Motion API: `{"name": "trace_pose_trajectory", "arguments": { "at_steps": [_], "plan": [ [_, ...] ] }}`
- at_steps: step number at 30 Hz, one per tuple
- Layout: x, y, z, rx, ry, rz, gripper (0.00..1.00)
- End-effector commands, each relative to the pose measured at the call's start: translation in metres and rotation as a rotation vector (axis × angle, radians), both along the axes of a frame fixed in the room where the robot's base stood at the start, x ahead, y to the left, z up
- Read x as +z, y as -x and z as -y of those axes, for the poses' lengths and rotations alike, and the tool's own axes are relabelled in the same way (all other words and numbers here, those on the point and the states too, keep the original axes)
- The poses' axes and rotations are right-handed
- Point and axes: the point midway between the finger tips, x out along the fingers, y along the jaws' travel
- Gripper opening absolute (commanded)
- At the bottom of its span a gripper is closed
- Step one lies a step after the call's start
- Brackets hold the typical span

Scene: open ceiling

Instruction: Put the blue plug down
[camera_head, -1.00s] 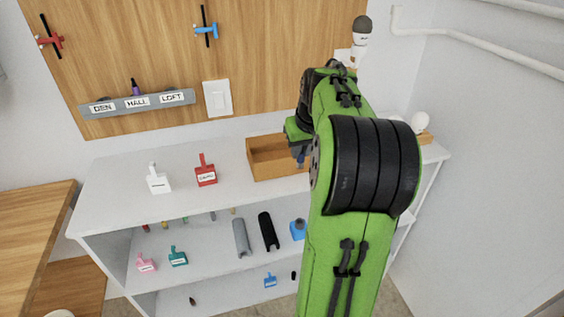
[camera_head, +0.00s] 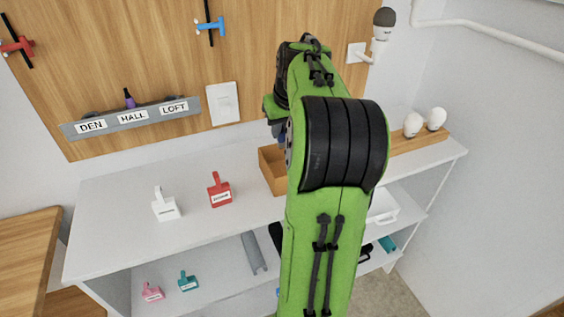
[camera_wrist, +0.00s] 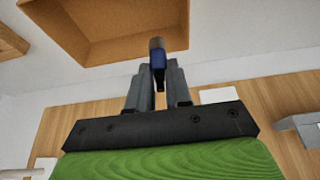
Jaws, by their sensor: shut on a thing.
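My gripper (camera_wrist: 158,85) is shut on the blue plug (camera_wrist: 158,60), a small dark blue piece with a grey end, in the wrist view. The plug is held at the fingertips and appears beside the wooden box (camera_wrist: 178,38), with its grey end overlapping the box's edge in the picture. I cannot tell whether the plug touches anything.
A white tag block (camera_head: 165,208) and a red one (camera_head: 220,194) stand on the shelf top to the left. Two white bulbs stand in a wooden holder (camera_head: 420,140) at the right. A grey label rail (camera_head: 130,119) is on the wooden back board. The left shelf top has free room.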

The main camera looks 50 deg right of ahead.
Motion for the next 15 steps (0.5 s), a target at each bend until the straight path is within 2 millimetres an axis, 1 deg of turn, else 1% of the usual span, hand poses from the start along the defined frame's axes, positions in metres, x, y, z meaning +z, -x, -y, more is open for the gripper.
{"name": "trace_pose_trajectory", "arguments": {
  "at_steps": [3, 6, 11, 15],
  "plan": [
    [-0.030, 0.001, 0.000, -0.001, -0.005, -0.004, 0.00],
    [-0.053, 0.002, 0.000, -0.002, -0.004, -0.002, 0.00],
    [-0.072, 0.001, 0.000, -0.001, -0.003, -0.002, 0.00],
    [-0.098, 0.001, 0.000, -0.001, -0.004, -0.002, 0.00]
  ]
}}
